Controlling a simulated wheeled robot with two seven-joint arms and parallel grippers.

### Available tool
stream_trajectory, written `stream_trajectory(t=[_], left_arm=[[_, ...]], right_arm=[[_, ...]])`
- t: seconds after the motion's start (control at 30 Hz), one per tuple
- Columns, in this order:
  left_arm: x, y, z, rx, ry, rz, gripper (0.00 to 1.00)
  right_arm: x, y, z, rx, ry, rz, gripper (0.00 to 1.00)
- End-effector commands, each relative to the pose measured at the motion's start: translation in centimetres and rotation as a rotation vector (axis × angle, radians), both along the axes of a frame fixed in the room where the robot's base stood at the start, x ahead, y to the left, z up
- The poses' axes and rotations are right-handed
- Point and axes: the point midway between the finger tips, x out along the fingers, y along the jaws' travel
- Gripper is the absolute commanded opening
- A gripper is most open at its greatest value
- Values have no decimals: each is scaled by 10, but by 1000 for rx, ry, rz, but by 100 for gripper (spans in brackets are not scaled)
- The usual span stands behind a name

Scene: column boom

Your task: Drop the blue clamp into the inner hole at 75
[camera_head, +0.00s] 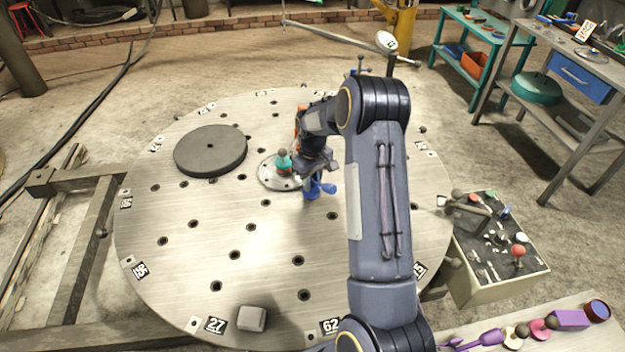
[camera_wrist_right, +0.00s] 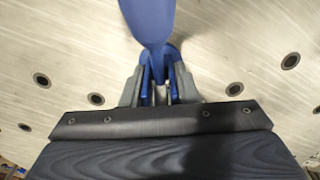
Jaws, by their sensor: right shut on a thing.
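The blue clamp (camera_head: 313,190) is in my right gripper (camera_head: 316,172), over the round metal table (camera_head: 190,270) just right of its centre hub. In the right wrist view the clamp (camera_wrist_right: 148,18) stretches up from between the fingers of the right gripper (camera_wrist_right: 158,85), which are shut on it. I cannot tell whether the clamp touches the table. The table has rings of dark holes and number labels on its rim; 27 and 62 read clearly at the front. The label 75 (camera_head: 420,270) at the right front is partly hidden and hard to read. My left gripper is not in view.
A dark disc (camera_head: 210,150) lies at the table's back left. A teal and red piece (camera_head: 284,162) stands on the hub plate (camera_head: 268,176). A grey block (camera_head: 252,318) sits at the front rim. A control box (camera_head: 490,290) and a shelf of purple parts (camera_head: 570,322) stand right.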

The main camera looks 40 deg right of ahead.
Motion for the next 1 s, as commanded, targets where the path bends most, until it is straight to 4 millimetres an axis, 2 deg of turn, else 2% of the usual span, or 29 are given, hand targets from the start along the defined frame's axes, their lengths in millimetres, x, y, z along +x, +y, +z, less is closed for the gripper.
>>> stream_trajectory(t=[0.63, 0.77, 0.8, 0.87, 1.0], left_arm=[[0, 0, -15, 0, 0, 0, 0], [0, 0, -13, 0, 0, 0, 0], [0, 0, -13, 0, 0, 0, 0], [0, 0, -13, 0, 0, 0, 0], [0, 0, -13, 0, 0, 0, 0]], right_arm=[[0, 0, -19, 0, -1, 0, 4], [0, 0, -17, 0, -1, 0, 4], [0, 0, -17, 0, -1, 0, 30], [1, 0, -17, -1, -2, 0, 36], [0, 0, -17, 0, -1, 0, 36]])
